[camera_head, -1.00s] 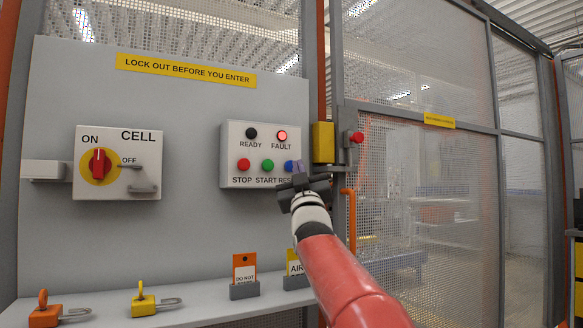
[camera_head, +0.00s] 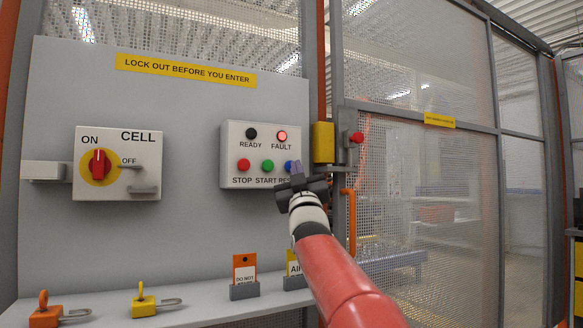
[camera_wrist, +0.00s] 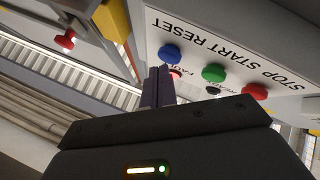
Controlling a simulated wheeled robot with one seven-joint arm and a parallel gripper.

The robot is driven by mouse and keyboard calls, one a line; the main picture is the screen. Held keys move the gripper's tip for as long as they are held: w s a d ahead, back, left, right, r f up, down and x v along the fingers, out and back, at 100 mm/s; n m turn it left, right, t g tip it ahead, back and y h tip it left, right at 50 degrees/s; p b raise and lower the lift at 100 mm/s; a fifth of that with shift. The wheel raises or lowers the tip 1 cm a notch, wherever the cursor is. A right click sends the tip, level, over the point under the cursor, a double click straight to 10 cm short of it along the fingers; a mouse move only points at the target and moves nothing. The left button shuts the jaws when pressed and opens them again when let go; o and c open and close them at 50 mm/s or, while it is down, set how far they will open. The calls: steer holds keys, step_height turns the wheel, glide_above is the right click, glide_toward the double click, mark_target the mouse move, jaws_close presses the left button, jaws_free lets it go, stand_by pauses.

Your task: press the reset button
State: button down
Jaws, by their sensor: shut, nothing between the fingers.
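The blue reset button (camera_head: 289,166) is at the right end of the lower row on the grey control box (camera_head: 232,160). My gripper (camera_head: 298,172) is shut, with its fingertips close in front of the box by the blue button, partly covering the RESET label. In the wrist view the blue button (camera_wrist: 169,52) is just beyond my shut fingertips (camera_wrist: 158,72); I cannot tell whether they touch it. The green start button (camera_head: 267,166) and red stop button (camera_head: 243,165) are to its left. The FAULT lamp (camera_head: 282,136) glows red; the READY lamp (camera_head: 252,134) is dark.
A yellow box (camera_head: 322,143) and a red button (camera_head: 357,138) are right of the control box. A rotary CELL switch (camera_head: 98,164) is at left. A shelf below holds padlocks (camera_head: 143,301) and tags (camera_head: 244,270). A mesh fence stands at right.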

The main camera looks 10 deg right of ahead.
steer(key=shift+w+a+p, duration=0.15)
steer(key=shift+w+p, duration=0.15)
steer(key=shift+w, duration=0.1)
stand_by(0.3)
steer(key=shift+s+d+b, duration=0.25)
steer(key=shift+s+b, duration=0.55)
steer(key=shift+b, duration=0.05)
steer(key=shift+s+d+b, duration=0.25)
steer(key=shift+s+b, duration=0.4)
steer(key=shift+s, duration=0.15)
steer(key=shift+s+d+b, duration=0.3)
steer(key=shift+s+b, duration=0.3)
steer(key=shift+s, duration=0.2)
steer(key=shift+s+d+b, duration=0.25)
steer(key=shift+s+b, duration=0.4)
steer(key=shift+s, duration=0.15)
